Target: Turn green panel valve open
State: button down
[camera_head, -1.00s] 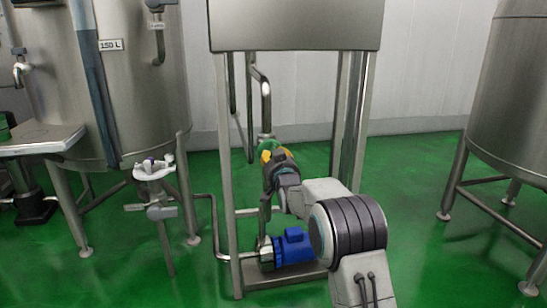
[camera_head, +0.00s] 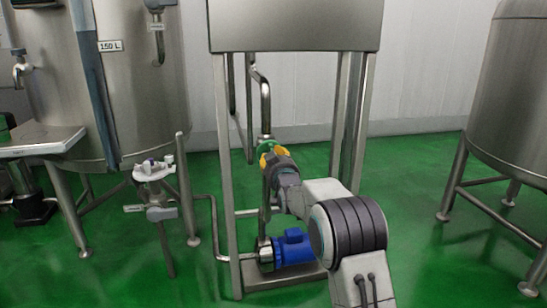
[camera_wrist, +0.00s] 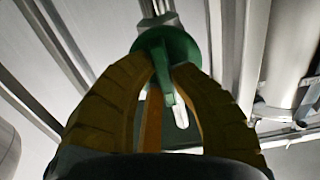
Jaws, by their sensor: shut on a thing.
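The green panel valve (camera_head: 264,141) sits on the vertical steel pipe inside the panel's frame. In the wrist view the valve's round green body (camera_wrist: 172,45) is at the top centre, with its flat green lever (camera_wrist: 164,78) pointing down between my fingers. My gripper (camera_head: 270,155) has yellow-orange fingers and is at the valve. In the wrist view my gripper (camera_wrist: 166,80) is shut on the lever, one finger on each side. The finger tips partly cover the lever and the lower edge of the green body.
The steel panel (camera_head: 295,25) stands above on its legs. A blue pump motor (camera_head: 294,247) sits low in the frame, left of my arm. A large tank (camera_head: 140,90) with a white-handled valve (camera_head: 155,169) is at left, another tank (camera_head: 515,90) at right. Green floor between is clear.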

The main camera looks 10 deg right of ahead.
jog(key=shift+a, duration=0.1)
jog(key=c, duration=1.1)
grip_release()
jog(key=shift+s, duration=0.1)
jog(key=s, duration=1.1)
jog(key=shift+s, duration=0.4)
jog(key=shift+r, duration=0.1)
